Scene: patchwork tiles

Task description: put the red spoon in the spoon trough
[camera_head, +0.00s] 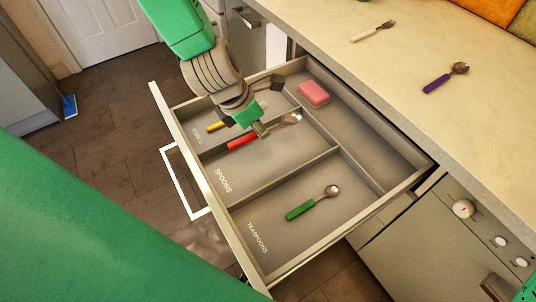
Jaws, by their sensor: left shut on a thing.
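The red spoon (242,139) has a red handle and a metal bowl. My left gripper (260,129) is shut on it, near where the handle meets the bowl, and hides part of it. The spoon lies across the picture over the upper part of the trough marked SPOONS (235,178), the middle one of three labelled troughs in the open drawer. I cannot tell whether it touches the trough floor.
A yellow-handled piece (217,126) is in the FORKS trough. A green-handled spoon (312,203) lies in the TEASPOONS trough. A pink block (314,94) sits in the long side trough. A fork (372,32) and a purple-handled spoon (445,78) lie on the counter (420,45).

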